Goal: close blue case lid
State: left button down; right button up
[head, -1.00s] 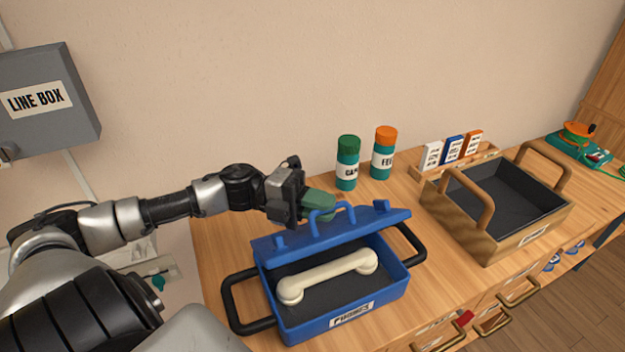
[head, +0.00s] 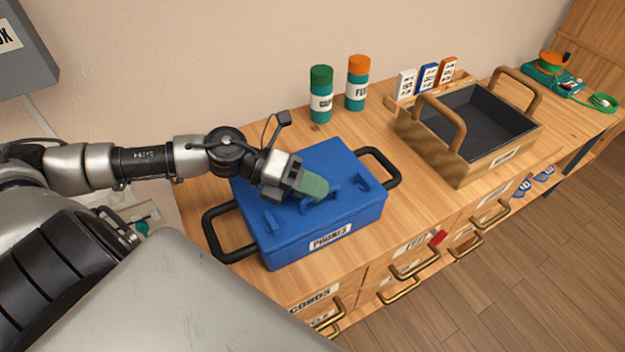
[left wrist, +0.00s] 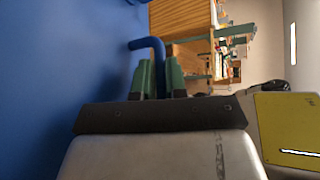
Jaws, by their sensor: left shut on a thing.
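The blue case (head: 318,235) labelled PHONES stands on the wooden counter with a black handle at each side. Its blue lid (head: 335,160) lies down flat over the case, and the inside is hidden. My left gripper (head: 313,186) rests low over the middle of the lid, its green fingers shut on the lid's blue handle. In the left wrist view the blue handle (left wrist: 150,46) runs between the green fingers (left wrist: 160,75), with the blue lid surface (left wrist: 60,80) filling the left side. My right gripper is not in view.
A wooden tray (head: 480,165) with two handles stands to the right. Green-capped (head: 321,95) and orange-capped (head: 357,83) bottles stand behind the case. Drawers with brass handles (head: 415,272) are below the counter's front edge. A grey wall box (head: 25,60) hangs at upper left.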

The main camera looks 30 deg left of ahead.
pick_arm(q)
jog(key=shift+s+d+f, duration=0.1)
jog(key=shift+s+f, duration=0.05)
jog(key=shift+f, duration=0.05)
dwell(0.3)
jog(key=c, duration=1.2)
grip_release()
jog(key=shift+o, duration=0.2)
jog(key=shift+r, duration=0.1)
jog(key=shift+v, duration=1.4)
jog(key=shift+s+a+r+p, duration=0.1)
jog(key=shift+a+r+p, duration=0.15)
jog(key=shift+p, duration=0.3)
jog(key=p+v, duration=0.5)
jog(key=shift+a+r+p, duration=0.15)
jog(key=shift+a+p, duration=0.2)
jog(key=shift+s+a+p, duration=0.35)
jog(key=shift+a, duration=0.35)
